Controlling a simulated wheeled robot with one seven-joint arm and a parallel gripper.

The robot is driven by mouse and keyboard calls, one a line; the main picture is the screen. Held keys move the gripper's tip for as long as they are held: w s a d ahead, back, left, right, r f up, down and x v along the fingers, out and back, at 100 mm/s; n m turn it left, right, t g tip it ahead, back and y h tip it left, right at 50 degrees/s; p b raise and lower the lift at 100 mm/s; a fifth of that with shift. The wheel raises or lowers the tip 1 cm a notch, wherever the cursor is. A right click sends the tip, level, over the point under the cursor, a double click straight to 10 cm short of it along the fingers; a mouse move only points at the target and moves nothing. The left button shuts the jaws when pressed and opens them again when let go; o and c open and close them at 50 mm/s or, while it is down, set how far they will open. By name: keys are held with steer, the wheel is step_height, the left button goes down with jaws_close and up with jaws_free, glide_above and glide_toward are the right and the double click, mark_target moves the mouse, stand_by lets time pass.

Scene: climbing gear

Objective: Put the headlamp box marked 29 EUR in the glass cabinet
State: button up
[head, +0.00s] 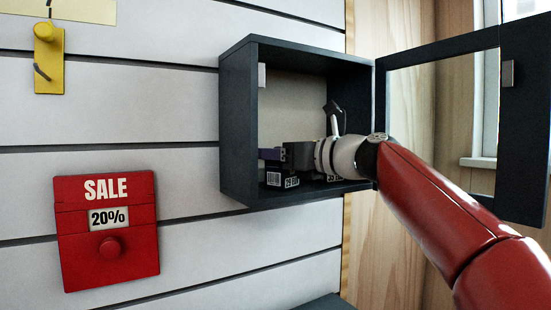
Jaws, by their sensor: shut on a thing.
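The glass cabinet (237,125) is a dark grey box on the slatted wall, with its glazed door (440,55) swung wide open to the right. My red and white arm reaches in from the right. My gripper (272,157) is inside the cabinet, low down, shut on a small dark and purple box. This headlamp box (274,179) shows a barcode and a price label that seems to read 29 EUR. It is at or just above the cabinet floor; I cannot tell if it touches. The gripper hides its upper part.
Another price label (335,178), partly hidden by my wrist, shows to the right in the cabinet. A red SALE 20% box (107,230) and a yellow hook (48,58) are on the wall at left. The open door stands close to my forearm.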

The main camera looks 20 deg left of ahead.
steer(key=o, duration=1.1)
steer(key=shift+f, duration=0.1)
steer(key=shift+d+r, duration=0.15)
steer(key=shift+r, duration=0.05)
steer(key=b+v, duration=0.1)
steer(key=v, duration=1)
steer(key=shift+s+d+b, duration=0.2)
steer(key=shift+d+b, duration=0.15)
steer(key=shift+b, duration=0.05)
